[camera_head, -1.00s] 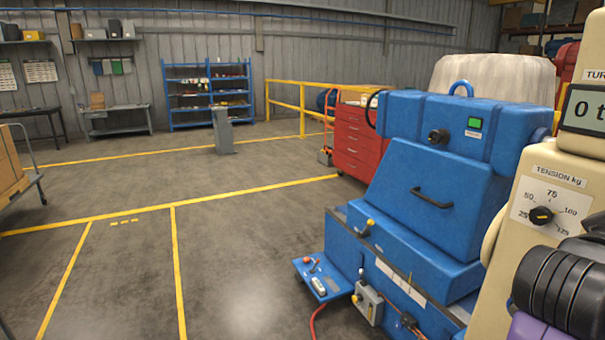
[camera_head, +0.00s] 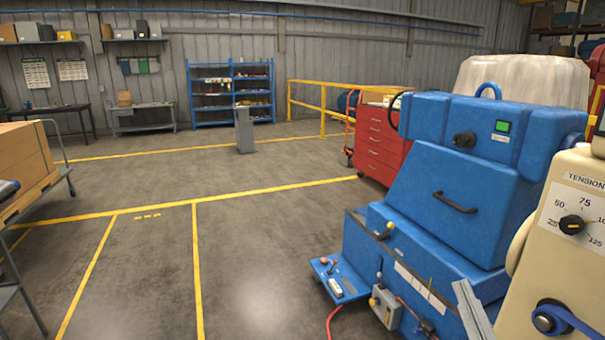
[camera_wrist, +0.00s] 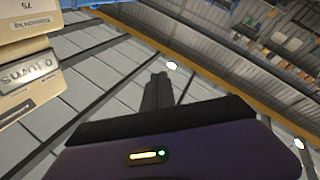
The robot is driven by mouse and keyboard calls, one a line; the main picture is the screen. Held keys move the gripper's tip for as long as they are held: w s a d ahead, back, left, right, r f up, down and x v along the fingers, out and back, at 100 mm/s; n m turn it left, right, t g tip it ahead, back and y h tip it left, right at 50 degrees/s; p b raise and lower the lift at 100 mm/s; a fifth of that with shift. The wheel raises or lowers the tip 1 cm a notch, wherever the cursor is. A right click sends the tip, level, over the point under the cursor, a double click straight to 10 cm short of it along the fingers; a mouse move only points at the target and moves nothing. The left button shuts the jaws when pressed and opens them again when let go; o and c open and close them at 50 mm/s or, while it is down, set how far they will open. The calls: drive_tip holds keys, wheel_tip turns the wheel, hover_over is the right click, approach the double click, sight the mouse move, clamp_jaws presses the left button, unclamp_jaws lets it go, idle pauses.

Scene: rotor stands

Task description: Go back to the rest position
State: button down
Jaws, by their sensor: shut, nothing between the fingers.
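My gripper (camera_wrist: 158,78) shows in the wrist view as dark fingers standing close together beyond a purple body. It is shut and empty, with a grey panelled surface behind it. In the wrist view the beige console (camera_wrist: 28,100) is upside down at the left, apart from the fingers. In the head view the beige console (camera_head: 541,270) stands at the right edge, with its tension dial (camera_head: 572,225). No fingers can be made out in the head view.
A big blue machine (camera_head: 462,190) fills the right. A red tool cabinet (camera_head: 382,143) stands behind it. A cart with a cardboard box (camera_head: 22,152) is at the left. A grey post (camera_head: 244,130) stands on the floor. The middle floor with yellow lines is clear.

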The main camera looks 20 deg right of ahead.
drive_tip(key=s+a+f+m+g+y, duration=0.1)
drive_tip(key=s+a+f+g+y, duration=0.1)
drive_tip(key=s+a+f, duration=0.2)
drive_tip(key=s+a+f+m+g+y, duration=0.1)
drive_tip(key=s+a+f, duration=0.3)
drive_tip(key=s+f, duration=0.5)
drive_tip(key=s+a+f+g+y, duration=0.3)
drive_tip(key=s+a+f, duration=0.2)
drive_tip(key=s, duration=0.7)
wheel_tip(320, 180, down, 2)
drive_tip(key=shift+f+m, duration=0.15)
drive_tip(key=shift+m, duration=0.25)
drive_tip(key=shift+s, duration=0.1)
